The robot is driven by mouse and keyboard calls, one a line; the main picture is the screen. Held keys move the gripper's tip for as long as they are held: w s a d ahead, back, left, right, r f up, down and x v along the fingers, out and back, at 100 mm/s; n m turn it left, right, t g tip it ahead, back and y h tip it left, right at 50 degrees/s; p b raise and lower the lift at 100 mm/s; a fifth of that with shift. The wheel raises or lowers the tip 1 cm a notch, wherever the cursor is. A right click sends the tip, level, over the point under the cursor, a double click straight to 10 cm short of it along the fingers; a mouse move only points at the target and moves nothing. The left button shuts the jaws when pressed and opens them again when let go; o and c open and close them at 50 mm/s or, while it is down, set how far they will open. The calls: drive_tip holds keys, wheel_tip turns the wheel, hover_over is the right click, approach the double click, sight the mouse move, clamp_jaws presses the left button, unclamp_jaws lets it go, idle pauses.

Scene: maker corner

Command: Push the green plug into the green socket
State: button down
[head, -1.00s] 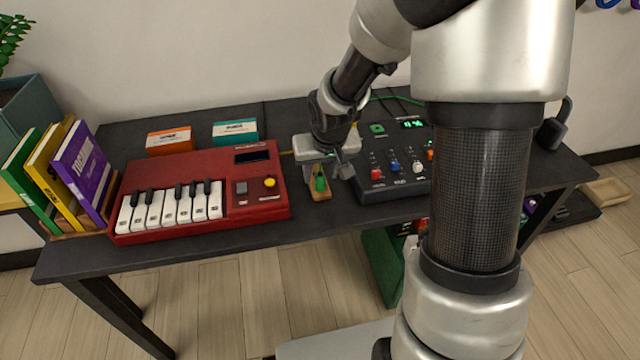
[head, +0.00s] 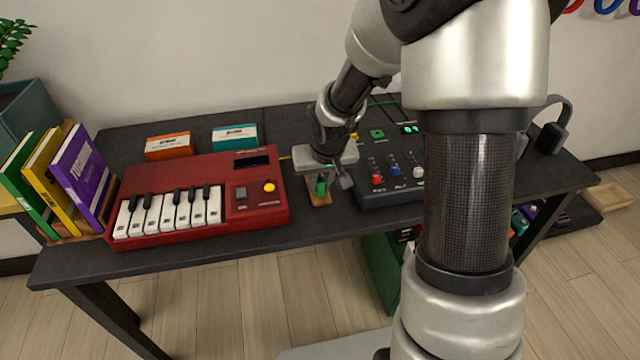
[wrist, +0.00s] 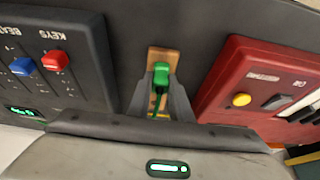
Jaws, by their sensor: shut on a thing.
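The green plug (head: 320,187) is held between the fingers of my gripper (head: 328,182), right over a small wooden stand (head: 319,202). In the wrist view the green plug (wrist: 161,72) shows at the fingertips, with a green cable running back between the fingers and the wooden stand (wrist: 154,57) beyond it. I cannot tell whether the plug is clear of the stand. The green socket (head: 377,133) is at the back of the dark mixer (head: 375,198), to the right of and behind my gripper.
A red keyboard (head: 225,213) stands close on the left. Two small boxes, orange (head: 169,146) and teal (head: 235,137), lie behind it. Books (head: 80,170) stand at the far left. Headphones (head: 550,138) are at the right. The mixer has raised knobs and sliders.

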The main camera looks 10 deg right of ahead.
sight(320, 179)
wheel_tip(320, 179, up, 10)
drive_tip(key=p, duration=0.3)
idle(0.4)
